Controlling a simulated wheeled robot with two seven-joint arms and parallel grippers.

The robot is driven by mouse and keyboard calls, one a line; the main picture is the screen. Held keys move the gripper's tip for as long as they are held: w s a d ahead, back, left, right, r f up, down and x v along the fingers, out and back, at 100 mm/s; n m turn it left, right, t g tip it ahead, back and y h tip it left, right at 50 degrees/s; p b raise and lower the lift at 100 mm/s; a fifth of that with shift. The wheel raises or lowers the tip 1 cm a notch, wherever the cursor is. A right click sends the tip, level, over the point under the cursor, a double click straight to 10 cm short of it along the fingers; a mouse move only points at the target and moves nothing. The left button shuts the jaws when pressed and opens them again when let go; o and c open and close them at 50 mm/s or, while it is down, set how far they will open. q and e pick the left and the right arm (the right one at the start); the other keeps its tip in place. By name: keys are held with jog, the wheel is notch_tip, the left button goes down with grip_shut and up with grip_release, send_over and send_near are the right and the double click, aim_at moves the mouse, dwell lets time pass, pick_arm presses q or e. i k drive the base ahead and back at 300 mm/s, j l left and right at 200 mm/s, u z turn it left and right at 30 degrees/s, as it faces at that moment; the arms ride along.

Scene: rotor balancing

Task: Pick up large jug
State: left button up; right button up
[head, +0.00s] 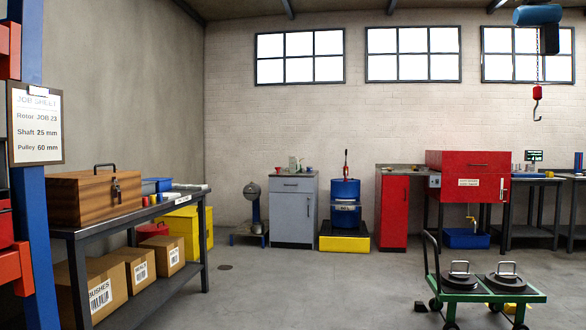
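I cannot make out a large jug for certain in the head view. Several small items (293,164) stand on top of the grey cabinet (292,213) by the back wall. They are pale, greenish and red, and too small to tell whether one is a jug. A blue drum (345,191) with a red-topped tool or pump on it stands right of that cabinet, on a yellow base (344,243). Neither of my grippers is in view.
A dark bench (150,220) with a wooden chest (95,196) and boxes below stands at left. A green trolley (487,296) carrying dark weights is at front right. A red cabinet (468,176) and a hanging hook (537,105) are at right. The middle floor is clear.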

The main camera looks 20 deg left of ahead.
aim_at(292, 159)
jog(key=i+j+u, duration=0.4)
jog(key=i, duration=0.3)
jog(key=i+u, duration=0.4)
jog(key=i, duration=5.65)
jog(key=j+u, duration=0.05)
jog(key=j, duration=0.15)
